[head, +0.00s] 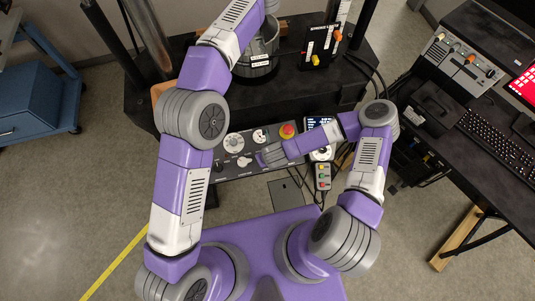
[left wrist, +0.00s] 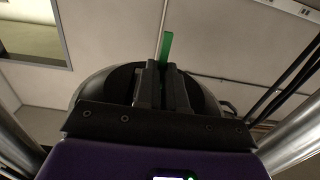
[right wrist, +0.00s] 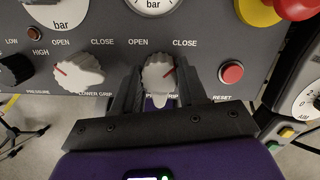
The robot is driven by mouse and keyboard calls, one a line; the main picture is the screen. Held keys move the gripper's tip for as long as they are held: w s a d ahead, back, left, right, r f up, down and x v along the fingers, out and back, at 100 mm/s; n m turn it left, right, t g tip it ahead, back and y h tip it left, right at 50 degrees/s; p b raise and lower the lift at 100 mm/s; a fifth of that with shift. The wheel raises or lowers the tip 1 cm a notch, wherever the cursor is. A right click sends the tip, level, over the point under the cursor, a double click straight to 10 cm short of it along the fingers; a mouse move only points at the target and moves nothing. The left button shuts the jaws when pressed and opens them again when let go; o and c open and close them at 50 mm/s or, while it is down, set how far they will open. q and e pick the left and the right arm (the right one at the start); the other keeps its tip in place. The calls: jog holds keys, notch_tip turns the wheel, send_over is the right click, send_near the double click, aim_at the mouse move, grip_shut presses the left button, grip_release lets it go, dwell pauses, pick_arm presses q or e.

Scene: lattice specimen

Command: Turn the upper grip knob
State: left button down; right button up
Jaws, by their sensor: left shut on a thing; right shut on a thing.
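The control panel (head: 235,150) sits on the front of the black machine. In the right wrist view, the pale upper grip knob (right wrist: 157,72) sits between OPEN and CLOSE, its red mark on the right side towards CLOSE. My right gripper (right wrist: 158,84) is shut on this knob, one finger on each side, partly hiding its label. The lower grip knob (right wrist: 80,70) is to its left, with its red mark towards OPEN. In the left wrist view, my left gripper (left wrist: 167,72) is shut on a green strip (left wrist: 166,48) that stands upright. The head view does not show the left fingertips.
A red reset button (right wrist: 231,73) is right of the upper grip knob. A red and yellow emergency stop (head: 288,130) is on the panel's upper right. A hand control box (head: 322,177) hangs beside the panel. A desk with a keyboard (head: 495,138) stands at right.

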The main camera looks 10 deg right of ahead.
jog(key=shift+n, duration=0.3)
jog(key=n, duration=0.3)
jog(key=shift+w+n, duration=0.1)
jog(key=shift+n, duration=0.2)
jog(key=n, duration=0.4)
jog(key=shift+n+g+y, duration=0.3)
jog(key=shift+y, duration=0.1)
jog(key=n, duration=0.4)
jog(key=shift+n+g, duration=0.3)
jog(key=shift+g, duration=0.1)
jog(key=n, duration=0.4)
jog(key=shift+n, duration=0.3)
jog(key=shift+d+g, duration=0.1)
jog(key=shift+g, duration=0.2)
jog(key=o, duration=1.1)
jog(key=shift+c, duration=0.2)
jog(key=shift+r, duration=0.15)
